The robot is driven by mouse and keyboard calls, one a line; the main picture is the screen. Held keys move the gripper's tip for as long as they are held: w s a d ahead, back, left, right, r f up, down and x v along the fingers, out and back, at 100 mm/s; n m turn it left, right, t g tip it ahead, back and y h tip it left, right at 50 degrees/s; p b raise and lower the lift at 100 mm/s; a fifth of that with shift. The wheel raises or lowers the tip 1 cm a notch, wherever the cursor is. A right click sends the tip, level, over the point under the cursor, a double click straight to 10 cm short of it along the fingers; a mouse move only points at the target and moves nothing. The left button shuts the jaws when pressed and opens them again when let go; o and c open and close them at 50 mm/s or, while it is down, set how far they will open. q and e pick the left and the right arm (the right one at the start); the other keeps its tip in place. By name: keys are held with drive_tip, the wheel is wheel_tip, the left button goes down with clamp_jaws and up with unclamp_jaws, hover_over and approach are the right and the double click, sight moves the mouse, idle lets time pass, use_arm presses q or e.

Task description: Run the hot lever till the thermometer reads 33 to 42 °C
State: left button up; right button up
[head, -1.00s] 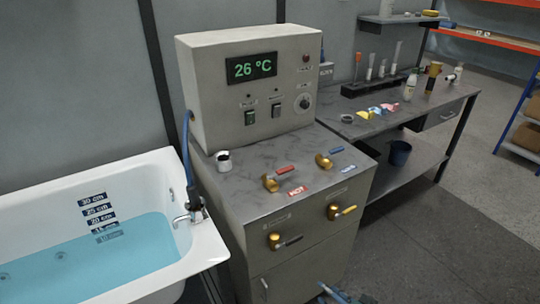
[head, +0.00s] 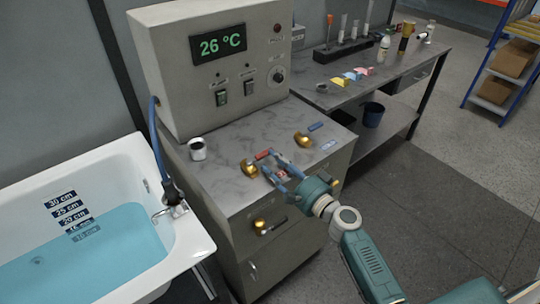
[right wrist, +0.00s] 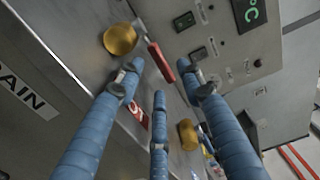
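The thermometer display (head: 219,45) reads 26 °C in green on the grey control box. The hot lever is a brass tap with a red handle (head: 263,155) on the counter top; its brass knob (head: 249,169) is left of my fingers. My right gripper (head: 274,168) has its blue fingers spread at the hot lever, over the partly hidden HOT label. In the right wrist view the red handle (right wrist: 161,63) lies between and beyond the outer fingertips, with no clear grip on it; I cannot tell whether a finger touches it. My left gripper is not in view.
The brass tap with a blue handle (head: 304,139) stands to the right. A black-handled tap (head: 263,226) is on the front. A white cup (head: 197,149) stands on the counter. The bathtub (head: 190,236) holds blue water. A side table with small items is behind.

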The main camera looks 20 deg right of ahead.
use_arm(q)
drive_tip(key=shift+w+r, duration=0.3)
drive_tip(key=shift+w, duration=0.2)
use_arm(e)
drive_tip(key=shift+x, duration=1.4)
clamp_jaws()
